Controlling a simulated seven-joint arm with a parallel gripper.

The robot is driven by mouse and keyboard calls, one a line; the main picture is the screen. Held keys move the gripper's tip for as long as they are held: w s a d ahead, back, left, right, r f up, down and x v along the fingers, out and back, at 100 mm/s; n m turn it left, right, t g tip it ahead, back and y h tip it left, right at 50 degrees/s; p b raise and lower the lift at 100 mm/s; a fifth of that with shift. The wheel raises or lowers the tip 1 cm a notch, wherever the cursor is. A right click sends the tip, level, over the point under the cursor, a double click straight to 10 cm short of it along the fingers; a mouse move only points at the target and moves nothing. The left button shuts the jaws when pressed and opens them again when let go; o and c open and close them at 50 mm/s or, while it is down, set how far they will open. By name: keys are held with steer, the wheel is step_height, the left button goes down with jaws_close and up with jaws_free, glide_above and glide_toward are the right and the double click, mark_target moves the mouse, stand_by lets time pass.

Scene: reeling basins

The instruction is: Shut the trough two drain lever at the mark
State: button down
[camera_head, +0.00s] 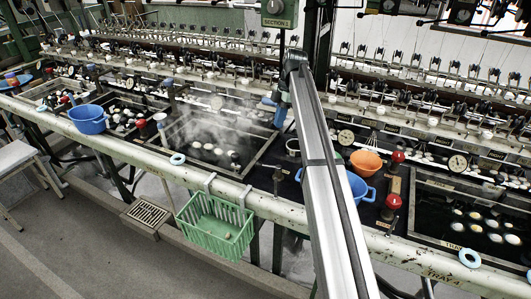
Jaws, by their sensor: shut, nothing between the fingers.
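My silver arm link rises from the bottom edge to a dark joint near the top middle. Beside it, a grey part with a blue end looks like my gripper (279,116), small and partly behind the link. It is shut and empty, above the right end of the steaming middle trough (215,153). A black lever (277,181) stands below it, apart from it. Red-knobbed levers (392,207) and (397,167) stand right of my arm; another dark lever with a reddish top (142,130) stands left of the middle trough. I cannot tell which is trough two's, nor see its mark.
A green basket (213,224) hangs on the front rail (320,223). Blue bowls (88,119) and (362,188), an orange bowl (367,162) and a right trough (470,218) with cocoons crowd the bench. Reeling machinery lines the back.

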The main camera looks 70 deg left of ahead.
steer(key=n, duration=0.5)
glide_toward(268, 166)
steer(key=a+f, duration=0.2)
steer(key=w+a+f, duration=0.1)
steer(key=a+f, duration=0.1)
steer(key=f, duration=0.1)
steer(key=shift+w+a+f, duration=0.15)
steer(key=shift+f, duration=0.05)
steer(key=shift+s+d+f, duration=0.15)
steer(key=shift+s+d, duration=0.05)
steer(key=shift+s, duration=0.25)
steer(key=shift+s+d+f, duration=0.15)
steer(key=shift+s+d, duration=0.1)
steer(key=shift+s, duration=0.25)
steer(key=shift+s+d+f, duration=0.1)
steer(key=shift+s+d, duration=0.05)
steer(key=shift+s, duration=0.25)
steer(key=shift+s+d+f, duration=0.1)
steer(key=shift+s+d, duration=0.05)
steer(key=shift+s, duration=0.3)
